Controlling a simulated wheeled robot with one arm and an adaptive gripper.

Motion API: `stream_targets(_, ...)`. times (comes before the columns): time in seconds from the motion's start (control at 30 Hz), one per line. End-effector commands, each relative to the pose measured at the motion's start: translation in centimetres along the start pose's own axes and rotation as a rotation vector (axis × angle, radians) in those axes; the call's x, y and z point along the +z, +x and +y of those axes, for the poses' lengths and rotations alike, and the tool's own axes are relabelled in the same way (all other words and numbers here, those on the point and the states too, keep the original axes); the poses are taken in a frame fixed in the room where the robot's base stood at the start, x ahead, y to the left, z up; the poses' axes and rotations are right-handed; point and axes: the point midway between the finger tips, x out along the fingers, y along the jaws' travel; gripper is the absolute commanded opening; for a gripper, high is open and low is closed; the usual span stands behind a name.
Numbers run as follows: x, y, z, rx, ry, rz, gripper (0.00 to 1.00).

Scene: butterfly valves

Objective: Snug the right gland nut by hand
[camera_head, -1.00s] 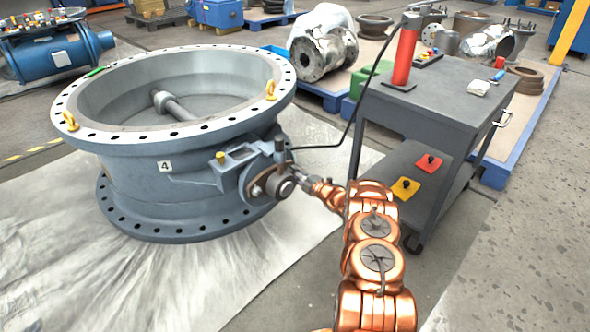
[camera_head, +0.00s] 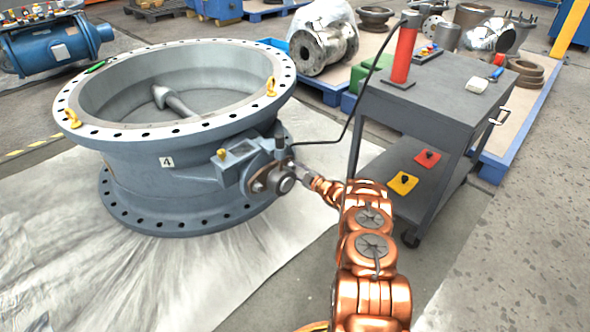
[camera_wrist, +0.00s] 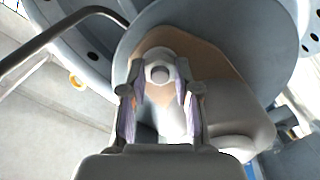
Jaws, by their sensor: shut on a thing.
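The large grey butterfly valve marked 4 (camera_head: 150,185) stands on a pale sheet. Its gland and shaft end (camera_head: 272,180) stick out from the right side of the body. My gripper (camera_head: 298,170) is at this shaft end, small in the head view. In the wrist view, my gripper (camera_wrist: 158,78) is shut, with its two fingers on either side of a pale round nut (camera_wrist: 158,58) with a dark centre. A tan plate (camera_wrist: 205,62) lies behind the nut. I cannot see another gland nut clearly; the fingers and housing hide part of the gland.
A dark cable (camera_head: 340,130) runs from the valve's side up to the grey cart (camera_head: 435,95) at the right. A dark rod or cable (camera_wrist: 60,38) crosses the wrist view's upper left. Free floor (camera_head: 520,240) lies at the right.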

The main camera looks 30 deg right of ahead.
Motion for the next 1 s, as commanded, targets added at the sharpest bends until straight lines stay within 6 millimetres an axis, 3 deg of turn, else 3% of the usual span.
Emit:
stream_targets(0.33, 0.11, -0.05, 0.07, 0.002, 0.002, -0.002, 0.00)
stream_targets(0.37, 0.11, -0.05, 0.07, 0.002, 0.002, -0.002, 0.32)
stream_targets(0.6, 0.05, -0.01, 0.01, 0.001, 0.002, -0.001, 0.56)
stream_targets(1.0, 0.01, 0.04, -0.19, -0.002, -0.031, 0.001, 0.56)
